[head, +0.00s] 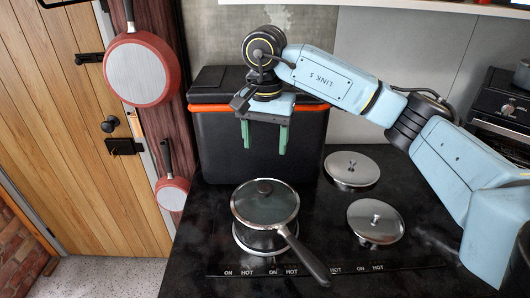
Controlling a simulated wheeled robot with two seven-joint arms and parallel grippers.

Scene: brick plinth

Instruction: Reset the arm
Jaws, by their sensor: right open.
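My right arm comes in from the right side of the head view, light blue with dark joints. My right gripper (264,137) points down with its two green fingers apart and nothing between them. It hangs in front of a black box with an orange rim (222,150), above and behind a lidded pot. Whether it touches the box cannot be told. My left gripper is not in the head view.
A saucepan with a glass lid (265,203) sits on the black stovetop (200,255), its handle pointing front right. Two round metal burner covers (352,169) (375,221) lie to its right. Red pans (142,72) hang at left beside a wooden door (60,120).

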